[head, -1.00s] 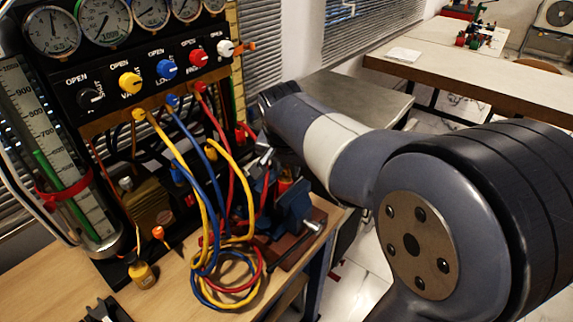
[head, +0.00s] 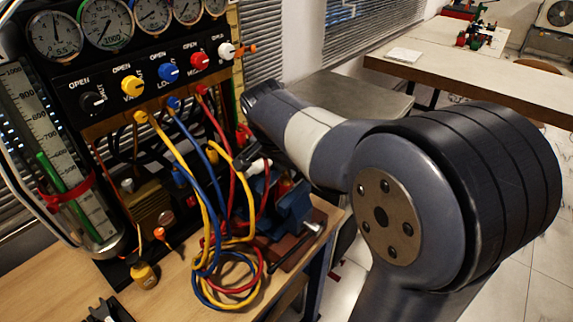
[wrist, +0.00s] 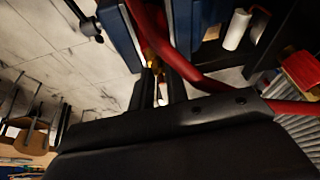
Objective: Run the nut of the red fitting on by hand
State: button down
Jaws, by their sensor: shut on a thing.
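My gripper (wrist: 158,84) is shut in the wrist view, its two dark fingers around a small brass piece, seemingly the nut of the red fitting (wrist: 150,52). The fingers hide most of it, so its seating and threads cannot be seen. The red hose (wrist: 188,68) curves close past the fingers. Blue vise jaws (wrist: 121,36) stand just beyond. In the head view my gripper (head: 250,160) is at the vise (head: 291,206), partly hidden among hoses. Another end of red hose (head: 214,118) hangs from the panel below the red knob (head: 199,62).
Yellow hose (head: 163,142) and blue hose (head: 190,137) hang beside the red one and coil on the bench (head: 180,296). A small amber bottle (head: 143,273) stands at the left. The gauge panel (head: 130,60) rises behind. Floor is open at the right.

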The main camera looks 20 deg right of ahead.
jog(key=shift+m+h, duration=0.3)
jog(key=shift+m, duration=0.3)
jog(key=c, duration=1.4)
grip_release()
jog(key=v, duration=1)
jog(key=shift+w+a+r, duration=0.1)
jog(key=shift+r, duration=0.35)
